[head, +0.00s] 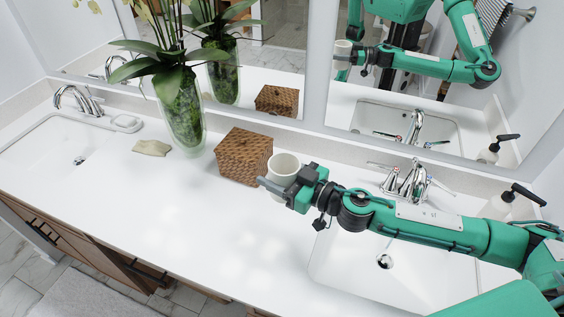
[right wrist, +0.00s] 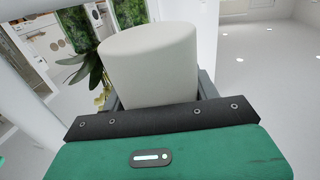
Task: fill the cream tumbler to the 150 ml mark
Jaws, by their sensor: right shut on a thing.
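In the right wrist view the tumbler (right wrist: 150,65) fills the space between the fingers of that gripper (right wrist: 158,92). Its opening faces up in the head view; I cannot tell any water level or mark inside. The right faucet (head: 408,186) stands behind my right forearm, over the right sink (head: 345,262). My arm covers part of that sink. My left gripper is not in view.
A woven box (head: 243,157) stands just behind and left of the tumbler. A glass vase with an orchid (head: 181,115), a beige cloth-like item (head: 152,147) and the left faucet (head: 78,100) are farther left. A soap bottle (head: 497,206) is at right. The counter's front middle is clear.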

